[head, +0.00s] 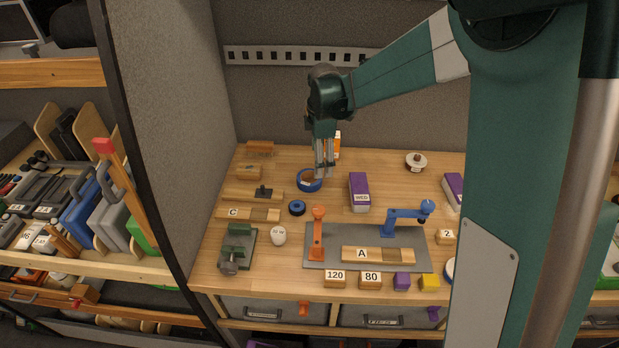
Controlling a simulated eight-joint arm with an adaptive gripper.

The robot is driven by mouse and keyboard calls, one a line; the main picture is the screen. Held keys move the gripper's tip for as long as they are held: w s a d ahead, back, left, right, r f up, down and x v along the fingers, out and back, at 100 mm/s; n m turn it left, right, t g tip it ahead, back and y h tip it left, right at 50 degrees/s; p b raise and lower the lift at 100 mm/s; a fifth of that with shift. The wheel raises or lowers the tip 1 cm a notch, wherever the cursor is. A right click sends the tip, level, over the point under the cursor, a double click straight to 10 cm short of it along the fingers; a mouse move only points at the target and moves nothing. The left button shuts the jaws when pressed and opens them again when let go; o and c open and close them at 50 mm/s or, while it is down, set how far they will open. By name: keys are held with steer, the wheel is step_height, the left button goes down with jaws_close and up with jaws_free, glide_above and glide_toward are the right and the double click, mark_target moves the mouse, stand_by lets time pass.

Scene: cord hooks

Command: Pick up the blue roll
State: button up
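A blue ring-shaped roll (303,187) lies flat on the wooden bench top, toward the back. My gripper (324,174) points down at the right side of this roll and overlaps part of it in the picture. Its fingers look close together. I cannot tell whether they touch the roll or hang above it, or whether they are open or shut. A smaller, darker blue ring (297,208) lies just in front of the roll.
A purple-and-white box (359,191) stands to the right. An orange-and-white item (337,146) is behind my gripper. In front are a grey mat (372,234) with orange and blue clamps, a green vise (238,247) and several labelled blocks. A grey panel wall rises behind.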

mark_target(309, 177)
steer(key=w+a+f+n+p, duration=0.1)
steer(key=w+a+f+n, duration=0.1)
steer(key=a+f, duration=0.2)
steer(key=shift+w+n+g, duration=0.3)
steer(key=shift+g, duration=0.1)
steer(key=shift+f, duration=0.1)
steer(key=shift+f, duration=1.25)
steer(key=shift+d+p, duration=0.1)
steer(key=shift+p, duration=0.2)
steer(key=shift+d+f, duration=0.1)
steer(key=shift+f, duration=2.45)
steer(key=shift+c, duration=0.6)
steer(key=c, duration=0.9)
